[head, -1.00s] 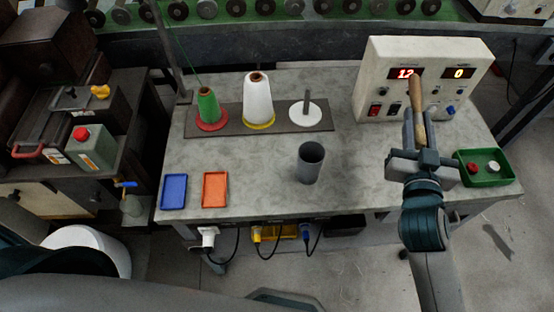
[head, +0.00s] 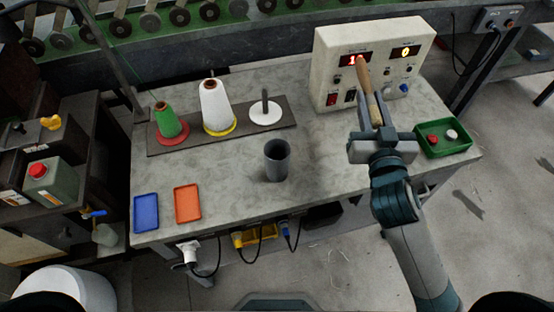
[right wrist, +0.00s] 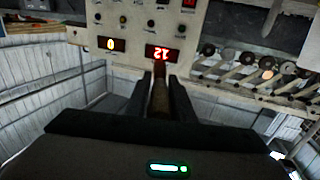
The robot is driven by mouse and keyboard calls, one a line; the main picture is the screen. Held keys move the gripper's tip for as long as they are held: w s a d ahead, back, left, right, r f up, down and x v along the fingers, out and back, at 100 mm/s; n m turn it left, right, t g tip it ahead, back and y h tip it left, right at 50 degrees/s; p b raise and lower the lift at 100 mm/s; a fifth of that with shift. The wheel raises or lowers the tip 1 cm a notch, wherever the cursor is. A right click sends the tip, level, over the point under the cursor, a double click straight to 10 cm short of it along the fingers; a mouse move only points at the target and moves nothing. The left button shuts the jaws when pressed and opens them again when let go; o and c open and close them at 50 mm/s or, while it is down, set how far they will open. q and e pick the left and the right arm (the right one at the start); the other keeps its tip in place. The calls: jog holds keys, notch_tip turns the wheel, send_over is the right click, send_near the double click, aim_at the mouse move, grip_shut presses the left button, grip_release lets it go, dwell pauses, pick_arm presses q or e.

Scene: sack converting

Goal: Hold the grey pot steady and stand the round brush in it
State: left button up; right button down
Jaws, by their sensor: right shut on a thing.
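The grey pot (head: 277,160) stands upright on the table, left of my right gripper, and its inside looks empty. My right gripper (head: 373,122) is shut on a wooden-handled tool, which I take for the round brush (head: 364,80). The handle points up and tilts a little to the left, in front of the white control box. In the right wrist view the brush (right wrist: 160,98) sits between the two dark fingers (right wrist: 160,92). Its bristle end cannot be made out. My left gripper is not in view.
The control box (head: 345,62) with red and yellow displays stands behind the brush. A green tray (head: 462,149) with a red and a white piece lies to the right. Thread cones stand on a dark board (head: 190,143) at the back left. Blue (head: 146,229) and orange (head: 188,219) trays lie front left.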

jog(key=s+f, duration=0.3)
jog(key=s, duration=0.6)
jog(key=shift+s+f, duration=0.25)
jog(key=shift+s, duration=0.05)
jog(key=shift+s, duration=0.1)
